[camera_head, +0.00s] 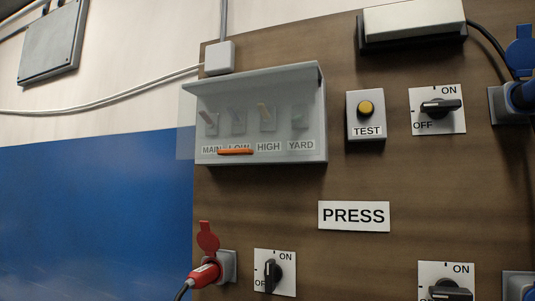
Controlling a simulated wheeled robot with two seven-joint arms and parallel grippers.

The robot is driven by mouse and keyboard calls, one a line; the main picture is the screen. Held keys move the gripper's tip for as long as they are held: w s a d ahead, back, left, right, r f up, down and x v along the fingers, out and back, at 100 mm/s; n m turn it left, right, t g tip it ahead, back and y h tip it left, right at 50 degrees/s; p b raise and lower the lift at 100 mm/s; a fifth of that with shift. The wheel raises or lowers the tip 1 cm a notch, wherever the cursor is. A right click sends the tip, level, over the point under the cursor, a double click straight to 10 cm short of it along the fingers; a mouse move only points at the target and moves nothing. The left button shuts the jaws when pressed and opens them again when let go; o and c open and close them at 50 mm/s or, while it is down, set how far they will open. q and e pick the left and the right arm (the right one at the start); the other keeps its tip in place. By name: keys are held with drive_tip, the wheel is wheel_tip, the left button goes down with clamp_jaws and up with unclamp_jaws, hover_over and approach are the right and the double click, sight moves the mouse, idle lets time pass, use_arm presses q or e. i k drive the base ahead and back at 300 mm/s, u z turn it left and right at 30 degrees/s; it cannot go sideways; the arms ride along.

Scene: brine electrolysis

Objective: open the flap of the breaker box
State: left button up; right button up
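The grey breaker box (312,120) is fixed to the brown board in the upper middle of the head view. Its clear flap (186,130) hangs down in front of a row of switches labelled MAIN, LOW, HIGH and YARD. The flap's left edge shows past the left side of the box. The switches show dimly through the flap. I cannot tell whether the flap's lower edge touches the box. Neither of my grippers is in view.
To the right are a yellow TEST button (366,108) and an ON/OFF knob (437,108). Below are a PRESS sign (354,216), a red plug (204,274) and another knob (274,272). The board (260,205) directly under the box is bare.

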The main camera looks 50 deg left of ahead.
sight(236, 152)
drive_tip(key=i, duration=0.9)
drive_tip(key=u, duration=0.35)
